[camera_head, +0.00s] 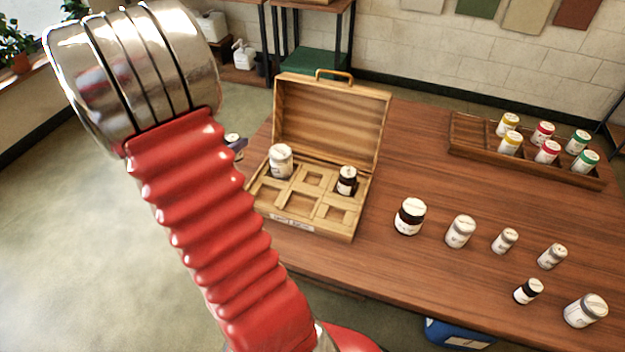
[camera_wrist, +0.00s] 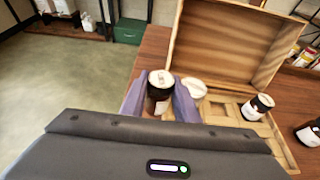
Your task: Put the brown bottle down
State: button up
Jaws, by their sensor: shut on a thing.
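My gripper (camera_wrist: 160,103) is shut on a dark brown bottle (camera_wrist: 160,84) with a white-topped cap, held upright between two purple-grey fingers. In the head view my arm hides most of the gripper (camera_head: 237,146), and only the top of the held bottle (camera_head: 232,137) shows, left of the open wooden case. I cannot tell whether its base touches anything. The case (camera_head: 296,229) has square compartments. A white jar (camera_head: 281,161) stands in its back left and another brown bottle (camera_head: 347,181) at its right side.
On the table (camera_head: 420,285) right of the case stand a large brown jar (camera_head: 410,216), a small dark bottle (camera_head: 528,291) and several white jars. A wooden rack (camera_head: 470,150) with colour-banded jars stands at the back right. The raised case lid (camera_head: 330,122) is an obstacle.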

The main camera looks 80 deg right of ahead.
jog(key=s+d+m+g+y, duration=0.1)
jog(key=s+d+m+g, duration=0.2)
jog(key=s, duration=0.7)
jog(key=s+d+f+m+g+y, duration=0.1)
jog(key=s+d+m+g, duration=0.2)
jog(key=s, duration=0.7)
jog(key=shift+s+d+g+y, duration=0.25)
jog(key=shift+d+g+y, duration=0.05)
jog(key=shift+d+g, duration=0.25)
jog(key=shift+f, duration=0.2)
jog(key=shift+f, duration=2.85)
jog(key=shift+f, duration=2.1)
